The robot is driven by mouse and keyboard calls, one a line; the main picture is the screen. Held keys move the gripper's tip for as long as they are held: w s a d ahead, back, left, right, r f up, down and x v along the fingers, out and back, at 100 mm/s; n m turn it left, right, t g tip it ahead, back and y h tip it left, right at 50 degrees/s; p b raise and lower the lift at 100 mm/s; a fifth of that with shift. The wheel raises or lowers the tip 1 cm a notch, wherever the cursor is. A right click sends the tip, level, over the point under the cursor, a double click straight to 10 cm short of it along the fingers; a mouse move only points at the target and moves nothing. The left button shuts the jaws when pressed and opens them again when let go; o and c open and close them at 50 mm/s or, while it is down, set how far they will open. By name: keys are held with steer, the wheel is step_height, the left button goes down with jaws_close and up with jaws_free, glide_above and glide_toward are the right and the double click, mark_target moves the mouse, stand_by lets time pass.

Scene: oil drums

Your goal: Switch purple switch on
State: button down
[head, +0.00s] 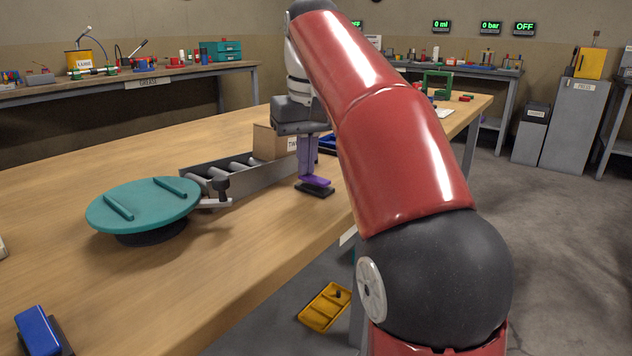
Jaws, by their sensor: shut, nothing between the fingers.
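The purple switch (316,181) is a flat purple piece on a black base, near the table's right edge in the head view. My gripper (306,172) points down at the switch, with its fingers shut and nothing between them. The fingertips are right at the far left part of the purple piece and hide some of it. I cannot tell whether they touch it or stand just above it. The tilt of the purple piece is too small to read clearly.
A teal turntable (140,203) and a grey roller tray (235,178) stand left of the switch. A cardboard box (268,143) is close behind my gripper. A blue switch (38,330) is at the front left. A wall display (524,28) reads OFF. The table's front middle is clear.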

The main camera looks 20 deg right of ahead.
steer(key=shift+f, duration=0.1)
step_height(320, 180, up, 5)
steer(key=p, duration=0.5)
steer(key=shift+r, duration=1)
